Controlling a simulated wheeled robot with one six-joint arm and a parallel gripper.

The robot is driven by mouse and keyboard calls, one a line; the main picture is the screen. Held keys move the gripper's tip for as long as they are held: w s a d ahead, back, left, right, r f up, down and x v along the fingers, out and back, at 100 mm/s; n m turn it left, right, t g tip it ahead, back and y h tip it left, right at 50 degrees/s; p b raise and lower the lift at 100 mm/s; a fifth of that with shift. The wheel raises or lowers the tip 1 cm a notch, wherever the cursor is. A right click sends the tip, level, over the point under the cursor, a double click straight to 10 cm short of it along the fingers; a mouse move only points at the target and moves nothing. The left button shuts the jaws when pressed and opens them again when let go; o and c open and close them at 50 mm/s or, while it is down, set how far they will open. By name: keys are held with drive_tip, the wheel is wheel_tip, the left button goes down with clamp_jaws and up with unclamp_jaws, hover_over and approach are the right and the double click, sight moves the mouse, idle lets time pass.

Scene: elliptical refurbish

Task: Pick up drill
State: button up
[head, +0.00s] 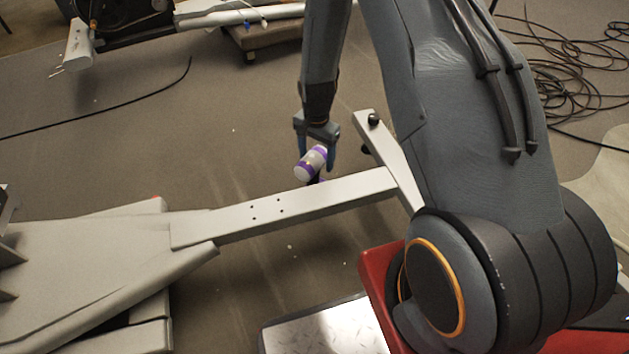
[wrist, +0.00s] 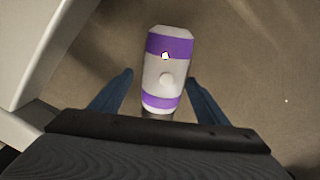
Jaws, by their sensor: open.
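The drill (head: 311,163) is a small white and purple body. In the head view it shows at the far edge of a light grey beam, and its lower part is dark and partly hidden. In the wrist view the drill (wrist: 167,72) lies between the two blue fingers, with a gap on each side. My gripper (head: 316,152) is open and reaches down over the drill from above. In the wrist view the fingers of my gripper (wrist: 160,77) point toward the drill and do not visibly touch it.
The grey beam (head: 300,207) of the machine frame runs just in front of the drill, with a crossbar (head: 388,150) at its right end. A wide grey machine part (head: 90,260) fills the lower left. Black cables (head: 560,80) lie at the upper right. Floor behind the beam is mostly clear.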

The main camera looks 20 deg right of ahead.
drive_tip(key=shift+w+a+f+b, duration=0.1)
drive_tip(key=shift+f+b, duration=0.7)
drive_tip(key=shift+f, duration=0.5)
drive_tip(key=shift+w+a+f+b, duration=0.1)
drive_tip(key=shift+f+b, duration=0.65)
drive_tip(key=shift+f, duration=0.55)
drive_tip(key=shift+r, duration=0.1)
drive_tip(key=shift+c, duration=0.5)
clamp_jaws()
drive_tip(key=shift+r, duration=0.15)
wheel_tip(320, 180, up, 10)
drive_tip(key=p, duration=0.4)
drive_tip(key=shift+p, duration=0.35)
